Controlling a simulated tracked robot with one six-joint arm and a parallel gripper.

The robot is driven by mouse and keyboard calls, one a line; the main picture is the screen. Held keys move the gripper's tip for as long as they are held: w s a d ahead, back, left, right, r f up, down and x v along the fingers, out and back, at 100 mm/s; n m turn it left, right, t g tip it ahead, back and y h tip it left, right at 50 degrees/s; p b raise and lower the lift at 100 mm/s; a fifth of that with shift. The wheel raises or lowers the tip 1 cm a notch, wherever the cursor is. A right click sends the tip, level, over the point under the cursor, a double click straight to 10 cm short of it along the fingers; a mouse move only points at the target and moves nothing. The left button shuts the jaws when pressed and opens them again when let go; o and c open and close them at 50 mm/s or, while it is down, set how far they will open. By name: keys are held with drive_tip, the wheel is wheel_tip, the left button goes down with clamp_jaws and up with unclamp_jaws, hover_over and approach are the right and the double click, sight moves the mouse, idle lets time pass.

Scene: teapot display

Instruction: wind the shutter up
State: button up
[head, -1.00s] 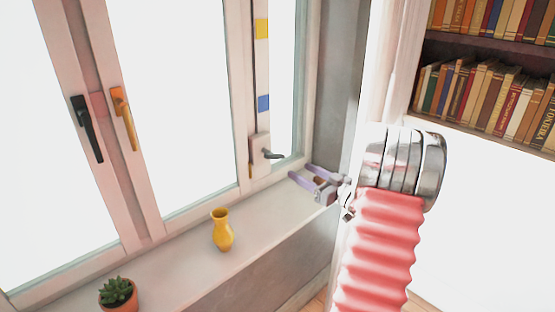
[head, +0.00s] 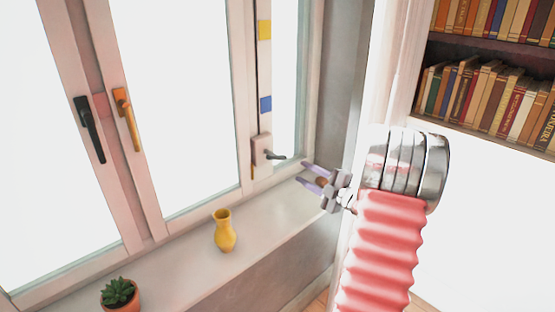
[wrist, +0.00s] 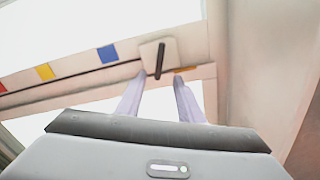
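The shutter winder is a pale box (head: 262,150) on the right part of the window frame, with a dark crank handle (head: 276,157) sticking out to the right. In the wrist view the box (wrist: 149,52) and crank (wrist: 161,60) lie just past my fingertips. My gripper (head: 300,173) has two pale purple fingers, held apart with nothing between them. It is to the right of the crank and slightly below it in the head view, apart from it. A dark strip with yellow (head: 264,30) and blue (head: 265,104) patches runs up from the box.
A yellow vase (head: 224,231) and a potted succulent (head: 120,294) stand on the window sill (head: 180,262). A black handle (head: 90,130) and an orange handle (head: 126,118) are on the window frames. Bookshelves (head: 490,52) are at the right.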

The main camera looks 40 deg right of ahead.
sight(279, 159)
idle(0.3)
drive_tip(key=w, duration=1.4)
drive_tip(key=shift+a, duration=0.2)
drive_tip(key=shift+s, duration=0.1)
drive_tip(key=shift+c, duration=0.4)
drive_tip(key=shift+f, duration=0.1)
clamp_jaws()
